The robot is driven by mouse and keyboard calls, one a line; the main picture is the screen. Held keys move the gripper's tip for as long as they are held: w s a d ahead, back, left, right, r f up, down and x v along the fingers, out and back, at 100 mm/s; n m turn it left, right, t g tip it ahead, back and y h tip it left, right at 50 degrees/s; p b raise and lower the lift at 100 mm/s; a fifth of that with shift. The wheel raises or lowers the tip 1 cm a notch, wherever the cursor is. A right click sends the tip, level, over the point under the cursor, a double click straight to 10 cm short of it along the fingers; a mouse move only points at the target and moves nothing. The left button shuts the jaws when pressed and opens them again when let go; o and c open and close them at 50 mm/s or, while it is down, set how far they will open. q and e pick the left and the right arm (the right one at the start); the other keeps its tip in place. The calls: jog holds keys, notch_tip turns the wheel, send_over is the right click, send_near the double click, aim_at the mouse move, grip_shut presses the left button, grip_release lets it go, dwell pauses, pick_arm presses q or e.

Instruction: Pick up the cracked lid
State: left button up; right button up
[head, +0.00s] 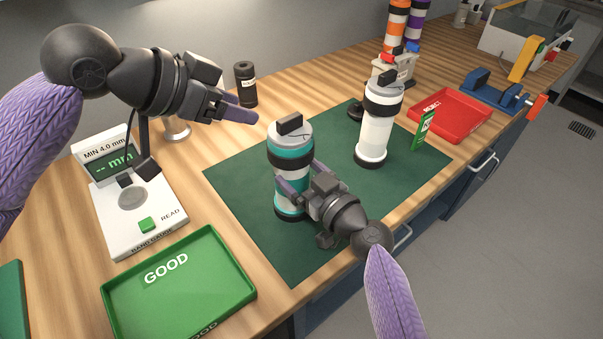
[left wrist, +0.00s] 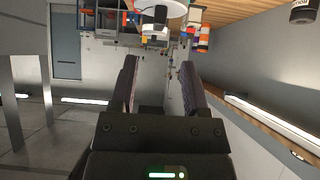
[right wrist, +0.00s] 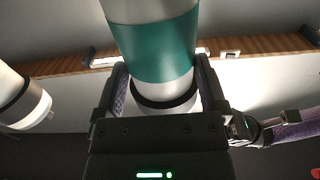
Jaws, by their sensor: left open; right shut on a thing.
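A teal-and-white tube (head: 289,203) with black bands stands upright on the green mat, capped by a pale lid (head: 300,134) with a black handle. Thin dark lines on this lid look like a crack. A white tube (head: 371,135) stands behind it to the right; its lid (head: 384,89) also has a black handle, and I cannot tell whether it is cracked. My right gripper (head: 300,184) is shut around the teal tube's lower half, which fills the right wrist view (right wrist: 155,50). My left gripper (head: 238,107) is open and empty, above and left of the teal tube.
A green GOOD tray (head: 185,290) and a band gauge (head: 133,205) are at the left. A red REJECT tray (head: 450,116), a green card (head: 422,131) and a blue clamp (head: 490,93) are at the right. A dark canister (head: 246,84) stands behind the mat (head: 238,177).

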pick_arm(q)
jog(key=shift+o, duration=0.4)
jog(key=shift+w, duration=0.1)
jog(key=g+y, duration=0.3)
jog(key=y, duration=0.2)
send_near(289, 118)
jog(key=shift+g, duration=0.3)
jog(key=x, duration=0.9)
jog(key=shift+w+d+f, duration=0.1)
jog(key=shift+w+f, duration=0.05)
jog(key=shift+w, duration=0.15)
grip_shut()
